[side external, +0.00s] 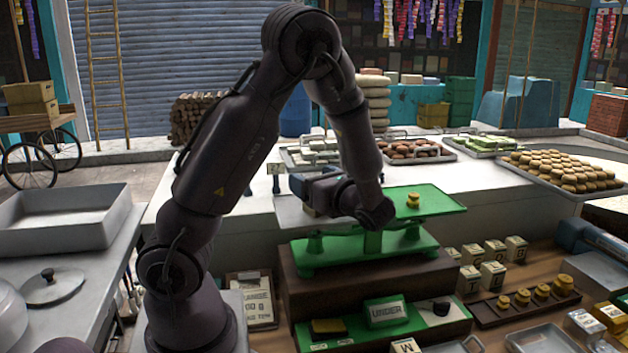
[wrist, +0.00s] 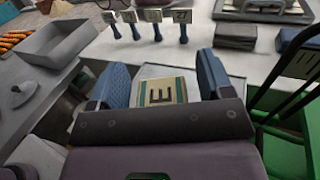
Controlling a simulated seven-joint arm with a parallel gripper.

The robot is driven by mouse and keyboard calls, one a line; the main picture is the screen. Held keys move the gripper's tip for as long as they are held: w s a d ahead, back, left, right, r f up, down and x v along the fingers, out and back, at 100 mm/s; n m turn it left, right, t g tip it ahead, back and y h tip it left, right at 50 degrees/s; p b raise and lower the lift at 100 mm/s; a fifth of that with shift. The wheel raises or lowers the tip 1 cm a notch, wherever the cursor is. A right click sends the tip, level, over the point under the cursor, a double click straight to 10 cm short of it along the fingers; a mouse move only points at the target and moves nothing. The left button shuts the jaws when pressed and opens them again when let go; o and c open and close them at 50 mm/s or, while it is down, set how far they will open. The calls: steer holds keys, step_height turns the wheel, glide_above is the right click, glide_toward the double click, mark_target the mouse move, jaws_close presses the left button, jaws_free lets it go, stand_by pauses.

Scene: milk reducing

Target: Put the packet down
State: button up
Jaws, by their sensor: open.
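A cream packet (wrist: 163,91) with a dark letter E and a teal edge sits between the two blue fingers of my gripper (wrist: 161,70) in the wrist view. My gripper is open, with one finger on each side of the packet. The packet appears to rest on the silver pan (wrist: 150,72) of the scale. In the side view my gripper (side external: 306,188) is low over the silver pan (side external: 291,213), and the packet is mostly hidden there. The green scale (side external: 335,252) has a small brass weight (side external: 413,200) on its green pan (side external: 440,202).
Several lettered packets (side external: 470,278) stand on the right counter, near a rack of brass weights (side external: 505,309). An "UNDER" sign (side external: 386,312) sits in front of the scale. A grey tray (side external: 60,235) is at the left. Trays of food line the white counter behind.

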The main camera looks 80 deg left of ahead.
steer(key=shift+r, duration=0.25)
steer(key=v, duration=1.1)
steer(key=s+d+r+n+t+h, duration=0.3)
steer(key=d+n+t+h, duration=0.3)
steer(key=h, duration=0.2)
steer(key=s+d+r+n+t+h, duration=0.3)
steer(key=s+d+n+t+h, duration=0.1)
steer(key=d+n+t+h, duration=0.2)
steer(key=n+h, duration=0.1)
steer(key=h, duration=0.1)
steer(key=shift+s+d+t+h, duration=0.3)
steer(key=shift+s+d, duration=0.05)
steer(key=shift+o, duration=0.4)
stand_by(1.3)
